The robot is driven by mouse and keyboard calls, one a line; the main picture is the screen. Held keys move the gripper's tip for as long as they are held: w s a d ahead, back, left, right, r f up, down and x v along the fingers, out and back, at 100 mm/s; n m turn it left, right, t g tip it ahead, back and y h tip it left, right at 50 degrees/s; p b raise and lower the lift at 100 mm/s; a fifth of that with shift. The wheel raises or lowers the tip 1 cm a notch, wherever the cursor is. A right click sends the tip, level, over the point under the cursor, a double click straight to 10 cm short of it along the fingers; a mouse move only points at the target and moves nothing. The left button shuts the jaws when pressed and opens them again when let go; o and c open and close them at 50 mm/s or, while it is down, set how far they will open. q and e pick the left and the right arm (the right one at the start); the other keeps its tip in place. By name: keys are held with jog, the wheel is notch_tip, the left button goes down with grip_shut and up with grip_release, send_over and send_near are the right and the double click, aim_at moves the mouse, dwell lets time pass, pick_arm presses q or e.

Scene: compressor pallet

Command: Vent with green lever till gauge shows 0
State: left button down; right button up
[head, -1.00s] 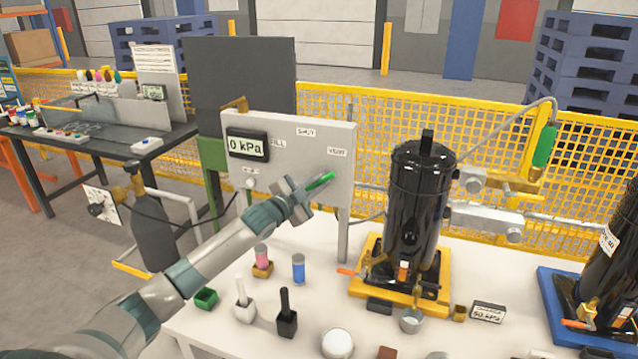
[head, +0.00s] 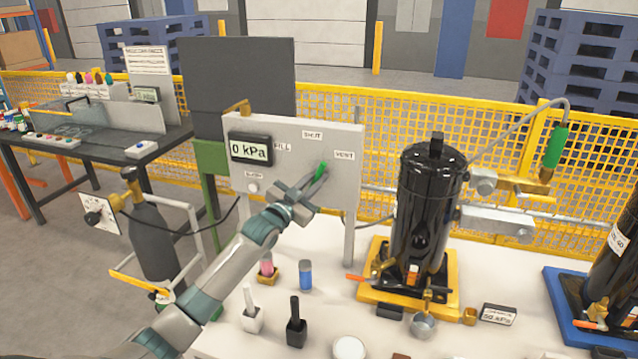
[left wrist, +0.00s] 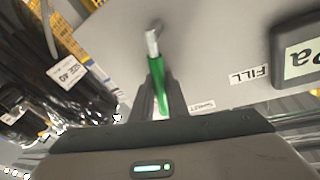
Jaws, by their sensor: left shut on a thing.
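The gauge (head: 250,148) on the grey panel (head: 352,178) reads 0 kPa. The green lever (head: 321,172) sits on the panel's right part, tilted steeply below the SHUT label (head: 312,135) and left of the VENT label (head: 344,155). My left gripper (head: 312,188) is shut on the green lever. In the left wrist view the lever (left wrist: 158,85) lies between the two fingers, its silver end running to the panel. The lever's lower part is hidden by the gripper in the head view. My right gripper is not in view.
A black compressor (head: 427,205) stands on a yellow base right of the panel. A gas cylinder (head: 152,235) stands at left.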

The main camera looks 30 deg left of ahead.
pick_arm(q)
jog(key=shift+s+a+n+y, duration=0.15)
jog(key=shift+a+n+y, duration=0.25)
jog(key=shift+n, duration=0.6)
jog(key=shift+s+a+r+n+t, duration=0.1)
jog(key=shift+a+n+t, duration=0.35)
jog(key=shift+n, duration=0.35)
jog(key=shift+a+n+y+b, duration=0.25)
jog(key=shift+n+y+b, duration=0.05)
jog(key=shift+n, duration=0.3)
jog(key=shift+s+a, duration=0.1)
jog(key=shift+a, duration=0.1)
jog(key=c, duration=2)
grip_release()
jog(key=shift+r, duration=0.1)
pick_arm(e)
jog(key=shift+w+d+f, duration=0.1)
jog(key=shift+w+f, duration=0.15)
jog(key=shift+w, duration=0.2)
